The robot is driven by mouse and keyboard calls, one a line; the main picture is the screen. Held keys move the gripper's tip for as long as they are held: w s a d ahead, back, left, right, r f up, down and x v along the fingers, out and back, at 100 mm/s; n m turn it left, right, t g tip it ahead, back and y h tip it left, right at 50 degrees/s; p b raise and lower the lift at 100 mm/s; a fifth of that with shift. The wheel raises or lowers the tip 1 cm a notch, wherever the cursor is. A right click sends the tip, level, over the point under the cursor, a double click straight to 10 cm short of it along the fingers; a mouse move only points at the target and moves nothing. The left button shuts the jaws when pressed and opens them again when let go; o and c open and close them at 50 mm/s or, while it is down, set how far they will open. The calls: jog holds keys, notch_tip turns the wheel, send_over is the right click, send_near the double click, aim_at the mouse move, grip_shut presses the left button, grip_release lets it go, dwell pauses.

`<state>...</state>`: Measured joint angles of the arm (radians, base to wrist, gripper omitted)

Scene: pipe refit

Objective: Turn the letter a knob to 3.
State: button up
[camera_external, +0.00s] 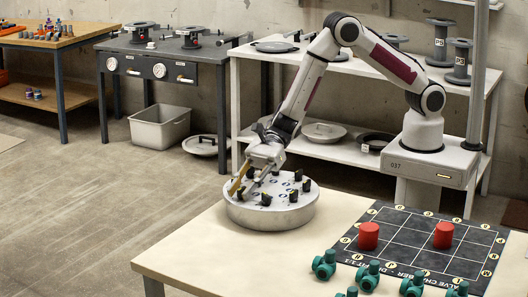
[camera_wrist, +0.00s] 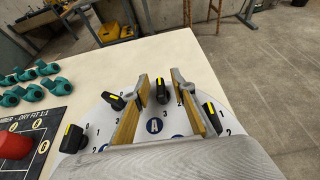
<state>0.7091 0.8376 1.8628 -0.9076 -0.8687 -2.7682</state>
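A round grey drum (camera_external: 272,212) with several black knobs stands on the near table. In the external view my gripper (camera_external: 246,183) is low over the drum's left part.
Other knobs (camera_wrist: 113,101) (camera_wrist: 213,118) (camera_wrist: 73,138) sit close around on the drum top. A dark board (camera_external: 425,247) with red cylinders (camera_external: 368,236) (camera_external: 443,235) and several green valves (camera_external: 324,264) lie to the drum's right. The cream table (camera_external: 190,250) is bare left of the drum.

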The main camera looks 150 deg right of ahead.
grip_shut()
jog(key=shift+w+r+m+h, duration=0.15)
jog(key=shift+r+m+h, duration=0.05)
jog(key=shift+m+h, duration=1.1)
jog(key=shift+g+h, duration=0.3)
jog(key=shift+h, duration=0.3)
grip_release()
jog(key=shift+f, duration=0.1)
jog(key=shift+s+m, duration=0.2)
jog(key=shift+m, duration=0.1)
